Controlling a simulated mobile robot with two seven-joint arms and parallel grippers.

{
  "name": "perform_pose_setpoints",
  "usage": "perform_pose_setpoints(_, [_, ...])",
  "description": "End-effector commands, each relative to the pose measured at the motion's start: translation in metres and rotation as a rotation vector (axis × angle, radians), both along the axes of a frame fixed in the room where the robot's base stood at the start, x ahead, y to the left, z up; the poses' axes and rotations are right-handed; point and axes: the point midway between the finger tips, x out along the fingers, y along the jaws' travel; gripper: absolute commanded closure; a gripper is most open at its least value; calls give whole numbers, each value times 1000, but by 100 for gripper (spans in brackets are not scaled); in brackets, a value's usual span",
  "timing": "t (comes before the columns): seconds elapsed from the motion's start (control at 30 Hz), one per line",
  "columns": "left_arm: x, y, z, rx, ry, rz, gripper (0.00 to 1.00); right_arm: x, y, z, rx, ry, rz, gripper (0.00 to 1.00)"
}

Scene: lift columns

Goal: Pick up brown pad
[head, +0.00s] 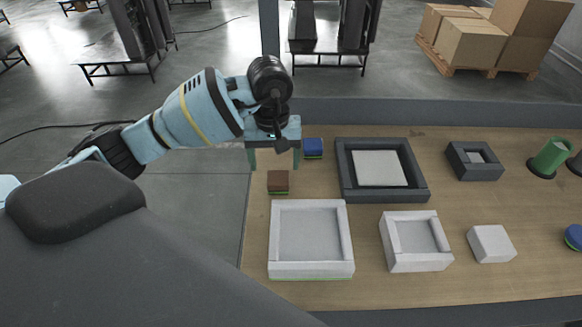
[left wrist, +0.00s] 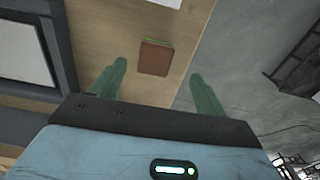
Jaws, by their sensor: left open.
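The brown pad (head: 278,181) is a small square block with a green lower layer, lying on the wooden table near its left edge. It also shows in the left wrist view (left wrist: 154,58), ahead of and between the two green fingers. My left gripper (head: 274,165) is above the table near the pad, with its fingers pointing down, spread apart and empty. In the left wrist view the open fingers (left wrist: 157,80) stand apart with the pad beyond their tips. My right gripper is not in view.
A blue block (head: 313,148) lies just right of the gripper. A dark frame (head: 418,187), white trays (head: 348,240) (head: 447,262), a grey box (head: 487,172), a white block (head: 491,244) and a green cylinder (head: 551,156) share the table (head: 380,290). Floor lies beyond the left edge.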

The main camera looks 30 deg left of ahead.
Motion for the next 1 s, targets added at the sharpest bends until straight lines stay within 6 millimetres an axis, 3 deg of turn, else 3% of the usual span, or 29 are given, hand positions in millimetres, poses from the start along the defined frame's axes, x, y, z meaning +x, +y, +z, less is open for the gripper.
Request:
perform_pose_setpoints(0.27, [0,0,-2,-1,2,1,25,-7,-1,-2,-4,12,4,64])
perform_pose_setpoints(0.43, [0,0,-16,-1,4,2,25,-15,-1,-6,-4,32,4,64])
perform_pose_setpoints(0.73, [0,-1,-30,-1,2,1,25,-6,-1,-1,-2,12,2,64])
perform_pose_setpoints(1.0, [3,-4,-65,-2,2,2,25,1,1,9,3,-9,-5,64])
